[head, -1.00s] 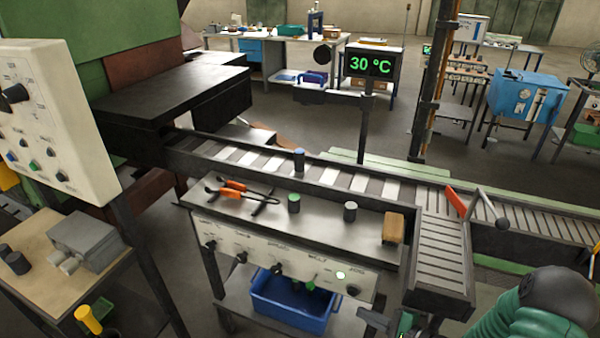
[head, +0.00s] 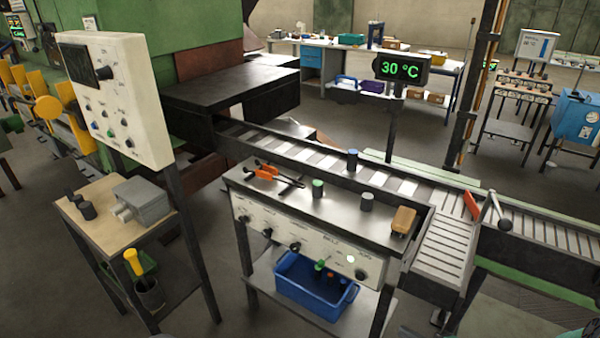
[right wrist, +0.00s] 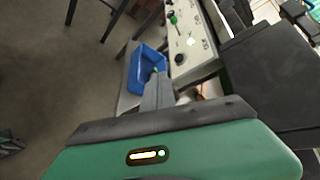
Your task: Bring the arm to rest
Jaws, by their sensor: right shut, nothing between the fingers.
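My right gripper (right wrist: 158,88) shows in the right wrist view, with its grey fingers together beyond my green wrist housing. It is shut and empty, and points toward the control bench (head: 318,238) and the blue bin (head: 318,290) on the bench's lower shelf. The blue bin also shows in the right wrist view (right wrist: 147,68). In the head view little of my right arm can be made out near the bottom edge. My left gripper is in neither current view.
A side table (head: 100,215) and a control box (head: 115,95) stand left. Grey floor is open between them.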

